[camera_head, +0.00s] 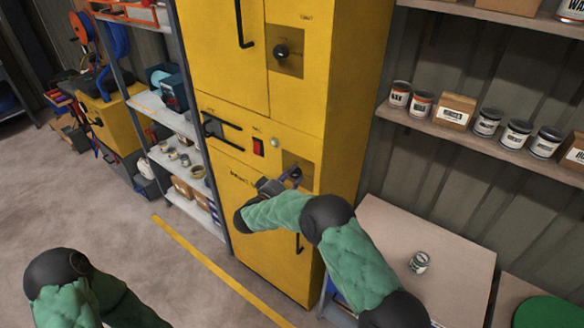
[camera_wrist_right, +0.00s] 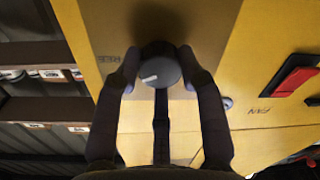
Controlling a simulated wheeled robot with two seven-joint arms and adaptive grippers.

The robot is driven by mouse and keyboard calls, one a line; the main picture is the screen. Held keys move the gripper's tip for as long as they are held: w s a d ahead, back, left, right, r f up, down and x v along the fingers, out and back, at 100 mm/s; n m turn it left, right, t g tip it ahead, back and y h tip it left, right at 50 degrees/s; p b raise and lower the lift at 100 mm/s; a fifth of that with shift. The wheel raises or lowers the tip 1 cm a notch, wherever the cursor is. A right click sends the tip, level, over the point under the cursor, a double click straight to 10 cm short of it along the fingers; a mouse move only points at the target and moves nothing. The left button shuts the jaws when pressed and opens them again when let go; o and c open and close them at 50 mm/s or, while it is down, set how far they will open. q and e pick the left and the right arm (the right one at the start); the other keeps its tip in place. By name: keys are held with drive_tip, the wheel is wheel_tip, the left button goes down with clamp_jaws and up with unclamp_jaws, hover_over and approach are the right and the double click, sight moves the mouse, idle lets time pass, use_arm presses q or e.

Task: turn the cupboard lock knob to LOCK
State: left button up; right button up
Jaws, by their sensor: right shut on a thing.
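The yellow cupboard (camera_head: 230,90) stands at the middle of the head view. My right gripper (camera_head: 292,178) is at the lower knob plate (camera_head: 302,164) on its front. In the right wrist view my right gripper (camera_wrist_right: 159,70) is shut on a round dark knob (camera_wrist_right: 158,68), with a finger on each side. The knob has a short white mark that lies toward its lower left in that view. A label partly readable as "REE" (camera_wrist_right: 114,58) is to the left of the knob. No LOCK label is readable. My left gripper is outside the view; only its arm shows.
A second black knob (camera_head: 281,50) sits higher on the cupboard. A red switch (camera_head: 258,147) is left of the lower plate, and black handles (camera_head: 222,130) stick out. Shelves with cans (camera_head: 487,122) and a table (camera_head: 450,250) with one can are on the right.

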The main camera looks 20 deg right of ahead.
drive_tip(key=shift+w+a+r+n+g+p, duration=0.1)
drive_tip(key=shift+n+g+p, duration=0.05)
drive_tip(key=shift+n+p, duration=1.75)
drive_tip(key=shift+w+r+n+g+p, duration=0.15)
drive_tip(key=shift+n+p, duration=1.25)
drive_tip(key=shift+n, duration=0.9)
drive_tip(key=shift+a+r+n+g+p, duration=0.1)
drive_tip(key=shift+n+p, duration=1.55)
drive_tip(key=shift+n, duration=0.45)
drive_tip(key=shift+f, duration=0.1)
drive_tip(key=o, duration=1)
drive_tip(key=shift+o, duration=0.7)
drive_tip(key=shift+w+f, duration=0.1)
drive_tip(key=shift+f, duration=0.1)
